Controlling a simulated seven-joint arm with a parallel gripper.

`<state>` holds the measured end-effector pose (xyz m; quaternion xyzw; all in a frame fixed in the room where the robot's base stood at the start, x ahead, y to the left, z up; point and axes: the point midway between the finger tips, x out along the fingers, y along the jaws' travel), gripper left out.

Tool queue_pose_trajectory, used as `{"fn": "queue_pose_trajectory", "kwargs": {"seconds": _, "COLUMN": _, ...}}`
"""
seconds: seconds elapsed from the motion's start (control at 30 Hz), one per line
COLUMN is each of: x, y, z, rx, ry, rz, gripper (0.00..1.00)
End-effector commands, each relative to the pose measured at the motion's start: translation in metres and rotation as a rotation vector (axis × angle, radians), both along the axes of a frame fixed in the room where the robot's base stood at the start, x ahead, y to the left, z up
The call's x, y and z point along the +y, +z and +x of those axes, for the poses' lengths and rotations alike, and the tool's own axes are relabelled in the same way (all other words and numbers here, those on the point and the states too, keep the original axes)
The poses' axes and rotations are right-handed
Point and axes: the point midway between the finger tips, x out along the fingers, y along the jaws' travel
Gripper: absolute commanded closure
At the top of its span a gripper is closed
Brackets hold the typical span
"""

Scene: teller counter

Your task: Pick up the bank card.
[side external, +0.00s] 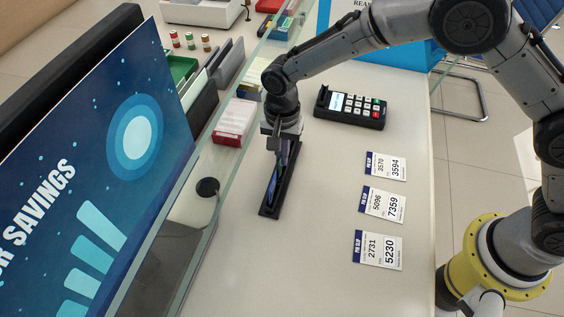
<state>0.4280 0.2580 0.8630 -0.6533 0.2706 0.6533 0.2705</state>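A long, narrow black holder (266,211) lies on the pale counter below the middle of the glass screen. In it shows a thin dark blue strip (272,187), which looks like the bank card; its full shape is hidden by my gripper and the holder's sides. My gripper (277,150) points down over the far half of the holder, very close to it. Its fingers are small and dark here, so I cannot tell whether they are open or shut, or whether they touch the card.
A card terminal (350,106) stands at the far right of the holder. Several PIN slips, one at the front (378,250), lie to the right. A glass screen (188,225) and a savings poster (95,170) stand left. A red-and-white box (234,122) is beyond the glass.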

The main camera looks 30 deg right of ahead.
Motion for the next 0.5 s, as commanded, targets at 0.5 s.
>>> {"fn": "queue_pose_trajectory", "kwargs": {"seconds": 0.5, "x": 0.000, "y": 0.013, "z": 0.001, "rx": -0.004, "ry": 0.000, "rz": 0.002, "gripper": 1.00}}
